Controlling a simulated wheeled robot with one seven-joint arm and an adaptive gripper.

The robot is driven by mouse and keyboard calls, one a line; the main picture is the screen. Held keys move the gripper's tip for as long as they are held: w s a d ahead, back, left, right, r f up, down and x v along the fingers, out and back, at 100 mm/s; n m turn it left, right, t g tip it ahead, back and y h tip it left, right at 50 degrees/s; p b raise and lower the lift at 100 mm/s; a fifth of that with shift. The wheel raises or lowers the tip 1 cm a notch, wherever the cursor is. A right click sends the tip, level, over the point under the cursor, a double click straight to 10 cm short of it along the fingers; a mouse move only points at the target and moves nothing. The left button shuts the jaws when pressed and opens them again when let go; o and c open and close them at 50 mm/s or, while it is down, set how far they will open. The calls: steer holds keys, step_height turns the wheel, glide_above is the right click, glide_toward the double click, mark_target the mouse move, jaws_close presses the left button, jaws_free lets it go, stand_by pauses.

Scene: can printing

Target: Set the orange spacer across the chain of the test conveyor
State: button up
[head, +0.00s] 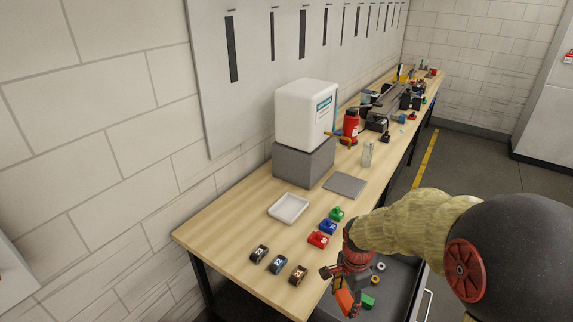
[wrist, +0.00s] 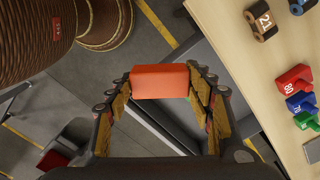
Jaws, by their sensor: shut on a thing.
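The orange spacer (head: 345,301) is a small block held in my gripper (head: 350,287). In the wrist view the orange spacer (wrist: 160,82) sits crosswise between the two fingers of my gripper (wrist: 161,85), which are shut on it. It is held in front of the bench, over or near an open grey drawer. A long dark assembly (head: 383,108) lies far along the bench. It may be the test conveyor, but it is too small to make out a chain.
The open drawer (head: 393,300) holds a green block (head: 367,301) and small rings. On the bench (head: 225,222) are several numbered pieces, a white tray (head: 288,207), a grey plate (head: 345,186), a white container (head: 306,113) on a grey block, a red bottle (head: 351,123) and a clear glass (head: 368,154).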

steer(key=n, duration=0.2)
steer(key=w+n, duration=0.1)
steer(key=shift+w+f+n, duration=0.2)
steer(key=shift+f+n, duration=0.2)
steer(key=w+d+f+n+b, duration=0.1)
steer(key=w+f+n+b, duration=0.1)
steer(key=f+n, duration=0.3)
steer(key=w+d+f+n+b, duration=0.1)
steer(key=w+f+n+b, duration=0.2)
steer(key=f, duration=0.6)
steer(key=n+b, duration=0.1)
steer(key=n, duration=0.1)
steer(key=shift+f+n+b, duration=0.15)
steer(key=shift+n+b, duration=0.15)
